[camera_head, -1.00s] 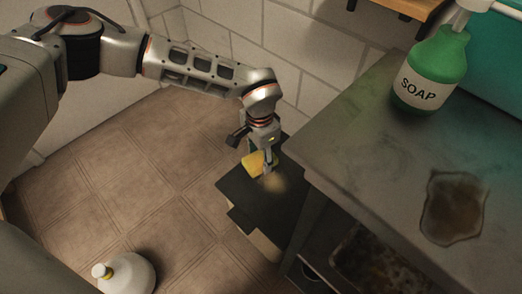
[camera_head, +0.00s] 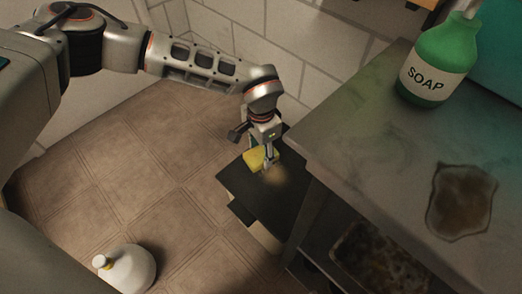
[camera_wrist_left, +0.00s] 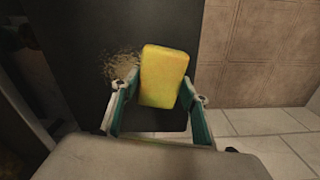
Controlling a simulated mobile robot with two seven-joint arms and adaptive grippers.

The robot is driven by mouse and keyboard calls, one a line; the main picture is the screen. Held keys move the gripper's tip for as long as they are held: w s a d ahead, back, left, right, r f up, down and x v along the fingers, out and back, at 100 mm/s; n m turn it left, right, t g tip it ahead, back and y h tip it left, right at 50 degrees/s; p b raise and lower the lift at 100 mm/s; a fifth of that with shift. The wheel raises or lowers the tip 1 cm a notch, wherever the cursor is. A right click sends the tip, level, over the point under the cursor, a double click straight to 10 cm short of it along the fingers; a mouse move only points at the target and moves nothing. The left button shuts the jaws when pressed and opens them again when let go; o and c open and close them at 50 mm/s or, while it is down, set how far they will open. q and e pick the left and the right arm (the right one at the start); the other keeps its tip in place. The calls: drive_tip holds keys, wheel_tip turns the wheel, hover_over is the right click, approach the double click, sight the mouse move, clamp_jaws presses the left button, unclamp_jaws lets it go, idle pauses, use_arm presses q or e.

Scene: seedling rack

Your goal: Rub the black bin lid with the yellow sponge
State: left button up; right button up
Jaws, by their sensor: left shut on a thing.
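The yellow sponge (camera_head: 257,158) is in my left gripper (camera_head: 270,163), over the black bin lid (camera_head: 248,187). In the left wrist view the sponge (camera_wrist_left: 164,76) sits between the two fingers of my left gripper (camera_wrist_left: 160,112), which is shut on it. The lid (camera_wrist_left: 100,30) is dark and flat behind the sponge, with a tan, grainy smudge (camera_wrist_left: 122,64) just left of it. In the head view the smudge shows as a pale patch beside the fingertips. I cannot tell for sure whether the sponge touches the lid. My right gripper is not in view.
A grey table (camera_head: 375,160) stands right of the bin, close to my left gripper. It bears a green soap bottle (camera_head: 440,62) and a brown stain (camera_head: 462,203). A dirty tray (camera_head: 375,262) sits below. A white jug (camera_head: 130,271) stands on the tiled floor (camera_head: 140,180).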

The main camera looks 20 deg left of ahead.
use_arm(q)
drive_tip(key=shift+f, duration=1)
drive_tip(key=shift+d, duration=0.1)
